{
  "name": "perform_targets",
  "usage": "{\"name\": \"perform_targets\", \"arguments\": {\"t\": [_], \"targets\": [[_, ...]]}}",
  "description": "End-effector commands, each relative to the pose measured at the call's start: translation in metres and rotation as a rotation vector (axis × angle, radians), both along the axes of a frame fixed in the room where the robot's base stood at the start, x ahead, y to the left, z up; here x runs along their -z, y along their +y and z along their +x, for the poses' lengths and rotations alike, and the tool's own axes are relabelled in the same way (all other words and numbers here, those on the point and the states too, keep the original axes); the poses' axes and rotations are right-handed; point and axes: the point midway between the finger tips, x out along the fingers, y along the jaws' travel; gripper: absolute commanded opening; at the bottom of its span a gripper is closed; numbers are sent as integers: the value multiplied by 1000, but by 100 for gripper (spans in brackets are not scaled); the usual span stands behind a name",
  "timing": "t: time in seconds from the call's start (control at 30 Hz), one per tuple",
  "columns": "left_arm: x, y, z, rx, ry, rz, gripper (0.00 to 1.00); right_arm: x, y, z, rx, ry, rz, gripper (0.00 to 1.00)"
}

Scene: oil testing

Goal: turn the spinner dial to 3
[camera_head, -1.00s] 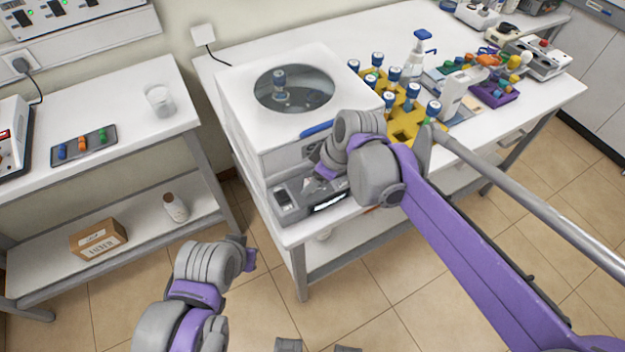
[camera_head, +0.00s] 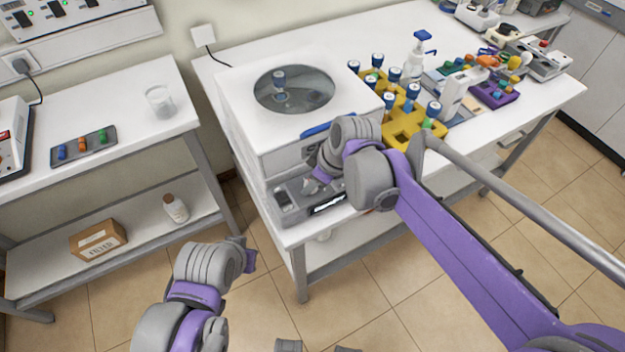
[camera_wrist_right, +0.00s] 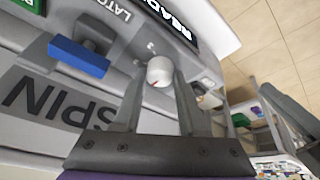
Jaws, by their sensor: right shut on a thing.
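The spinner is a white box machine (camera_head: 240,110) with a round window on top and a grey control panel (camera_head: 285,208) at its front foot. In the right wrist view, the white dial (camera_wrist_right: 159,71) with a red mark sits between the fingers of my right gripper (camera_wrist_right: 160,82), which is shut on it. In the head view my right gripper (camera_head: 318,184) is at the panel and hides the dial. My left gripper (camera_head: 249,256) is low in front of the table; its fingers are not clear.
A blue lever (camera_wrist_right: 78,58) and a lit READY display (camera_wrist_right: 175,18) lie close to the dial. A yellow rack (camera_head: 404,128) with several blue-capped tubes stands right of the machine. A side table (camera_head: 120,115) is at the left. Floor between the tables is clear.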

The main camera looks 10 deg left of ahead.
Motion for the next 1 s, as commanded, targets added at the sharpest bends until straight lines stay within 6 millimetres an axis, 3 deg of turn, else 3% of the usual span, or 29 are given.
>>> {"name": "perform_targets", "arguments": {"t": [0.37,1.0], "targets": [[0,0,0,0,0,0,0,0,1,-1,86,-1,0,0],[-2,0,0,0,-1,0,0,-1,4,-2,645,-4,-1,0]]}}
